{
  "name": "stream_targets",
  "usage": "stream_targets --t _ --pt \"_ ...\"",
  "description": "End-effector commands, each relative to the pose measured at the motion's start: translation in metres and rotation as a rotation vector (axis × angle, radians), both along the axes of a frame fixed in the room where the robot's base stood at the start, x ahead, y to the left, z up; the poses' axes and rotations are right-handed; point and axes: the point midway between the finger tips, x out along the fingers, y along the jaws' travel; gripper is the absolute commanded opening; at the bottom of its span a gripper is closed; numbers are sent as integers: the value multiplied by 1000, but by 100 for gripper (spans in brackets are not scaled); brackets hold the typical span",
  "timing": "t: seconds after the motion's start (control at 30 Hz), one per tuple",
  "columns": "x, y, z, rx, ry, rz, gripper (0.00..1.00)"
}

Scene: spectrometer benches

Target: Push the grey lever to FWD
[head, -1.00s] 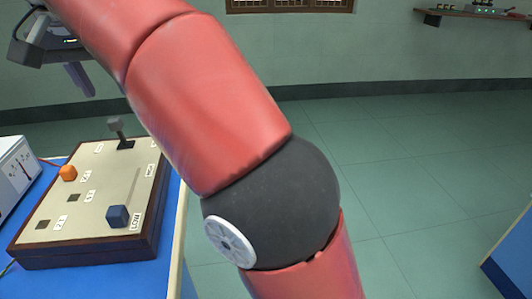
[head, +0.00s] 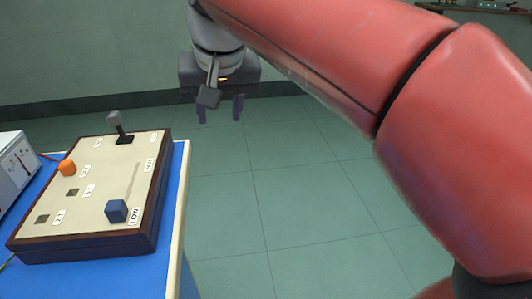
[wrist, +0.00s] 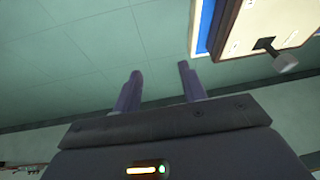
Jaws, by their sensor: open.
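The grey lever (head: 117,124) stands up from a dark slot near the far edge of the control box (head: 120,165), a cream panel in a dark wooden frame. Its knob leans a little to the left in the head view. The lever also shows in the wrist view (wrist: 285,61) at the upper right. The small labels beside it are too small to read. My gripper (head: 220,108) is open and empty. It hangs in the air to the right of the box, apart from the lever. Its two fingers also show in the wrist view (wrist: 158,82).
The box also carries an orange knob (head: 67,168) and a blue knob (head: 117,211) by a label reading LOW. A white meter (head: 14,165) stands left on the blue bench (head: 90,275). Open floor lies right of the bench.

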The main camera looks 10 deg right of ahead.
Motion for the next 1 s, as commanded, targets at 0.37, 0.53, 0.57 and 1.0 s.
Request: stream_targets --t 0.37,0.53,0.57,1.0 --pt "-36 -49 -45 18 -17 5 42" --pt "-47 -61 -60 23 -25 7 42" --pt "-48 -62 -62 23 -27 7 42" --pt "-53 -66 -69 26 -30 9 42"
